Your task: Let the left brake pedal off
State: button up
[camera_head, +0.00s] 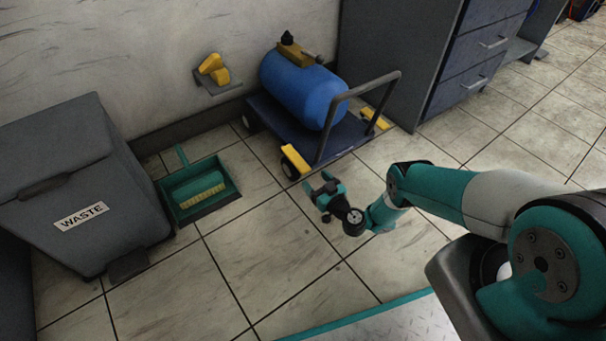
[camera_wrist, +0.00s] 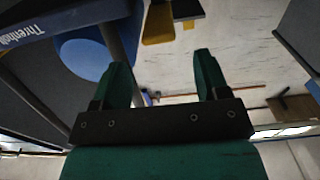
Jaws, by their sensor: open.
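A dark flat cart (camera_head: 338,142) carries a blue tank (camera_head: 300,88). The left brake pedal (camera_head: 295,159) is a yellow plate by the cart's near left wheel, sloping down to the right. My gripper (camera_head: 321,184) is open and empty, low over the floor, right of and nearer than the left pedal, apart from it. The wrist view shows both green fingers (camera_wrist: 159,82) spread with nothing between them. The cart's lettered edge (camera_wrist: 50,25) lies left there. A yellow piece (camera_wrist: 158,24) is above the fingers; I cannot tell if it is the pedal.
A second yellow pedal (camera_head: 375,119) is at the cart's right end. The cart's upright handle (camera_head: 361,93) stands close behind my gripper. A waste bin (camera_head: 78,190) and a green dustpan (camera_head: 199,192) are left. A drawer cabinet (camera_head: 440,50) is behind. The tiled floor in front is clear.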

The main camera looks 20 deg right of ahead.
aim_at(307, 172)
jog(key=b+x, duration=0.4)
jog(key=b, duration=0.1)
jog(key=b+x, duration=0.1)
jog(key=b, duration=0.1)
jog(key=shift+w+a+f+b, duration=0.1)
jog(key=shift+w+f+b, duration=0.2)
jog(key=shift+w+b, duration=0.1)
jog(key=shift+w+a+r+b, duration=0.1)
jog(key=shift+w+a+b, duration=0.1)
jog(key=shift+w+b, duration=0.45)
jog(key=shift+w+a+r, duration=0.1)
jog(key=shift+w+r, duration=0.05)
jog(key=shift+w, duration=0.05)
